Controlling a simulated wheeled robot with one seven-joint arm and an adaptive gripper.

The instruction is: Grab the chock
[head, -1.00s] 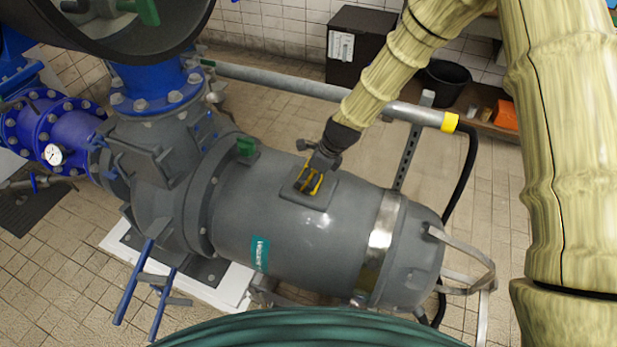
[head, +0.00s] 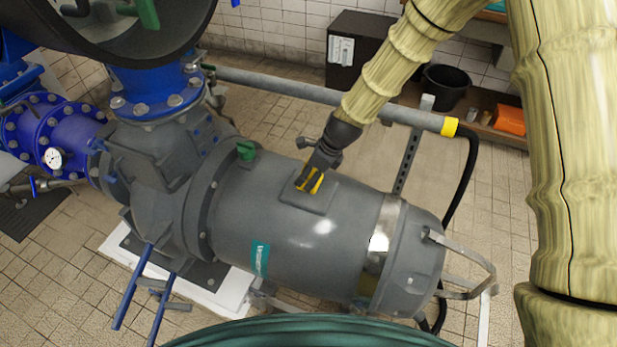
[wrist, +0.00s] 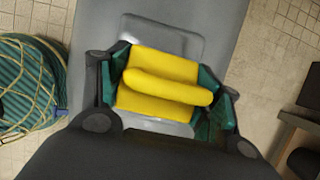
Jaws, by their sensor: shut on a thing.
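The yellow chock (wrist: 160,85) sits between the two fingers of my gripper (wrist: 168,92) in the wrist view, with a rounded yellow bar across its top. My gripper is shut on it, with a dark green finger against each side. In the head view my gripper (head: 311,180) is over the flat pad on top of the grey pump body (head: 300,228). Only a small part of the chock shows there, at the fingertips. I cannot tell whether the chock touches the pad.
A grey rail (head: 290,88) with a yellow end runs behind the pump. A green valve piece (head: 246,150) stands left of my gripper. A black bucket (head: 446,86) stands at the back.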

